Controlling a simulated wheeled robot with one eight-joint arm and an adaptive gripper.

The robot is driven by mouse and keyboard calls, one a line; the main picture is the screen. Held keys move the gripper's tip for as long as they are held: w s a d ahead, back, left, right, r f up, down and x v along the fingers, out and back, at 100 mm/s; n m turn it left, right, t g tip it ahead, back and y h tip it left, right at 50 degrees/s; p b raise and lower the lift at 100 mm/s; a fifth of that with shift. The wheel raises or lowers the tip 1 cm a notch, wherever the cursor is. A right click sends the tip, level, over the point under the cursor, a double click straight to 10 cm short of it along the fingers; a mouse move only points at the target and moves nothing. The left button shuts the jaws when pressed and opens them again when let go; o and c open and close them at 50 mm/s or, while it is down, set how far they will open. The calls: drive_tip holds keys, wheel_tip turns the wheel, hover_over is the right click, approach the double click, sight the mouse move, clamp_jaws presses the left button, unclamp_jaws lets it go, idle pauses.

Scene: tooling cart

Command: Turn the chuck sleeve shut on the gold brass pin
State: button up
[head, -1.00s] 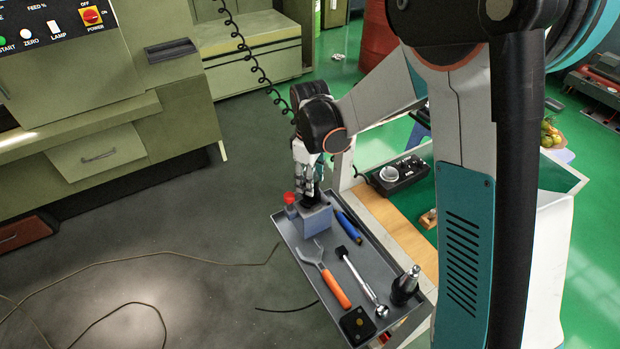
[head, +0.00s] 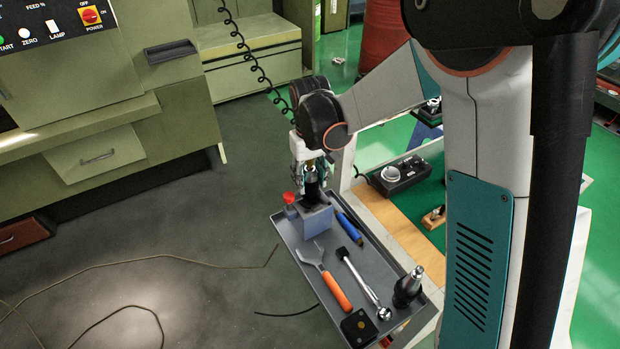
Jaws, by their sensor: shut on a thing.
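My gripper (head: 312,177) points down at the far end of the cart's grey tray. It is shut around the dark chuck sleeve (head: 311,190), which stands upright on a blue-grey block (head: 316,219). A small brassy spot shows among the fingers above the sleeve; I cannot tell whether it is the gold brass pin. The fingers hide much of the sleeve, and how far its jaws are closed cannot be seen.
A control box (head: 401,175) sits to the right.

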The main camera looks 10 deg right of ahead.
drive_tip(key=shift+m, duration=0.3)
drive_tip(key=o, duration=1.1)
drive_tip(key=shift+c, duration=0.2)
wheel_tip(320, 180, up, 12)
